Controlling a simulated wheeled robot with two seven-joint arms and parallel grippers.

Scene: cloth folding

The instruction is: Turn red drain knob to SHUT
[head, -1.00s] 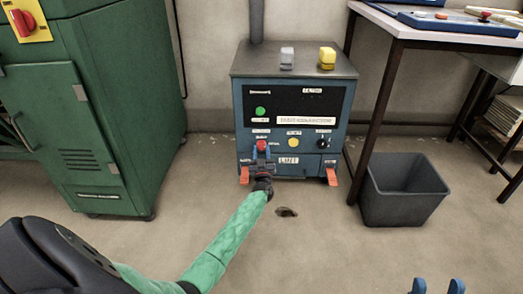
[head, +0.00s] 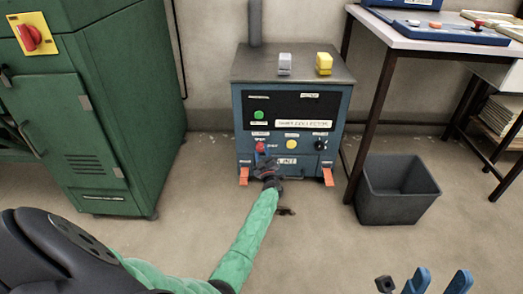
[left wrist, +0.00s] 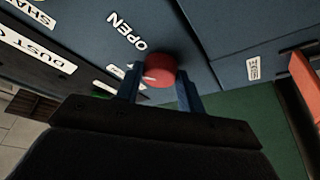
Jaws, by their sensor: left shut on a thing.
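The red drain knob (head: 260,147) is on the front of the blue cabinet (head: 243,129), low on the left. My left gripper (head: 262,154) reaches it from the front. In the left wrist view the round red knob (left wrist: 160,68) sits between the two blue fingers of my left gripper (left wrist: 161,82), which is shut on it. The knob carries a small white mark near its lower left edge. The word OPEN is printed beside it; another label is partly hidden behind a finger. My right gripper (head: 438,282) is at the bottom right, empty, its blue fingers apart.
A yellow button (head: 291,144), a black dial (head: 320,145) and a green button (head: 259,115) share the cabinet front. A green cabinet (head: 95,95) stands left. A grey bin (head: 395,190) and a table (head: 400,38) stand right. The floor in front is mostly clear.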

